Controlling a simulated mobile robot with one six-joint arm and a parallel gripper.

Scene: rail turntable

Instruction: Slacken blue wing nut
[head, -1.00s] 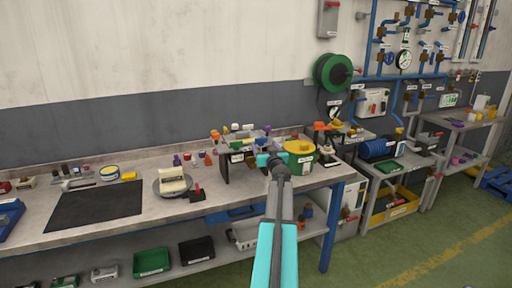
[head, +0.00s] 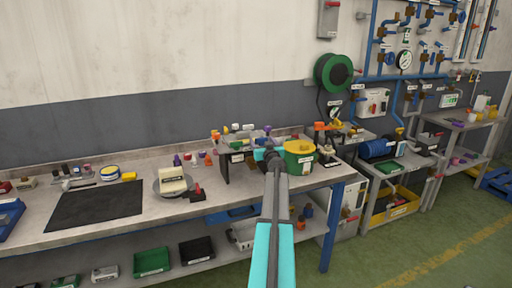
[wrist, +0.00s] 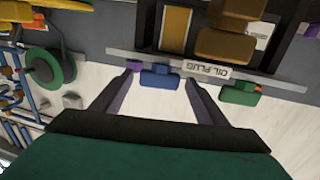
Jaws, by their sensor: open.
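In the wrist view a blue block-like piece (wrist: 160,78), probably the blue wing nut, sits at the edge of a grey rail (wrist: 205,71) beside an "OIL PLUG" label. My gripper (wrist: 160,92) is open, with one finger on each side of the blue piece in the picture. I cannot tell whether either finger touches it. In the head view my gripper (head: 266,154) is at the bench fixture (head: 236,157), and my arm hides the blue piece there.
In the wrist view a purple piece (wrist: 133,65) is close to the left finger, and a green piece (wrist: 240,94) lies to the right. A green-and-yellow can (head: 298,160) stands right of my gripper. A black mat (head: 95,206) lies on the bench at left.

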